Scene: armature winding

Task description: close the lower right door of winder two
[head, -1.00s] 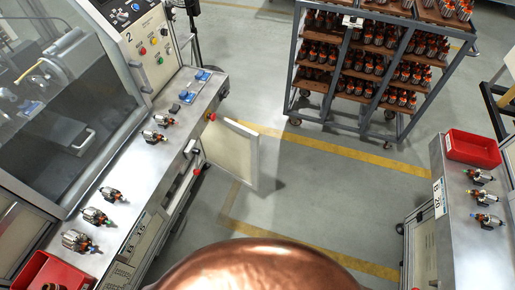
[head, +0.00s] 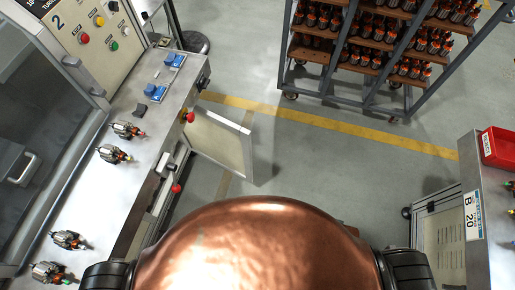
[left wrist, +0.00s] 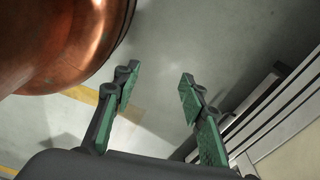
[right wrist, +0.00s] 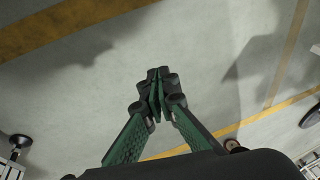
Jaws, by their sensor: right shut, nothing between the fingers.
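Winder two, with a blue "2" on its panel (head: 80,28), stands at the left in the head view. Its lower door (head: 220,142) is cream with a grey frame and hangs open, swung out over the floor to the right of the bench. My left gripper (left wrist: 158,75) shows in the left wrist view, open and empty, with its green-padded fingers apart over the floor beside a grey and cream panel. My right gripper (right wrist: 155,75) shows in the right wrist view, its fingertips together over bare floor. Neither gripper's fingers show in the head view.
Several armatures (head: 113,153) lie on the winder's bench top (head: 125,190). A wheeled rack (head: 365,75) of armatures stands at the back. A second bench (head: 485,240) with a red bin (head: 500,146) is at the right. The floor between is clear, with yellow lines (head: 330,125).

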